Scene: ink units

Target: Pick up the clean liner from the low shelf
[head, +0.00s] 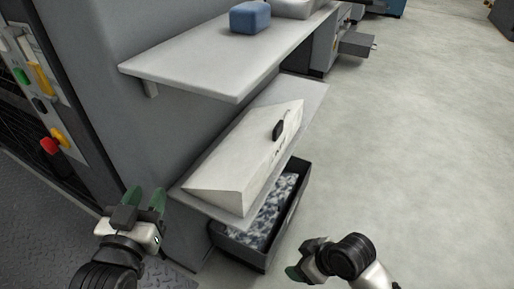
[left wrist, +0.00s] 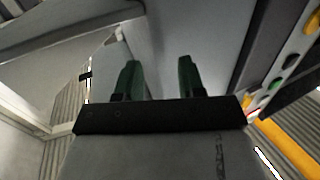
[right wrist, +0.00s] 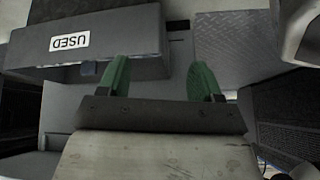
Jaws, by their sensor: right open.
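A long pale wedge-shaped piece with a black handle, seemingly the clean liner (head: 240,160), lies on the low shelf (head: 308,97) in the head view. My left gripper (head: 146,203) is open and empty to the left of the shelf's near end, apart from the piece. Its two green fingers stand apart in the left wrist view (left wrist: 158,80). My right gripper (head: 300,272) is low in the head view, right of the shelf's near end. Its fingers are open with nothing between them in the right wrist view (right wrist: 160,80).
A dark bin (head: 240,252) with speckled contents stands under the low shelf; its USED label (right wrist: 70,42) shows inverted. An upper shelf (head: 200,70) overhangs, carrying a blue block (head: 250,17). A control panel (head: 42,85) is at left. The floor to the right is clear.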

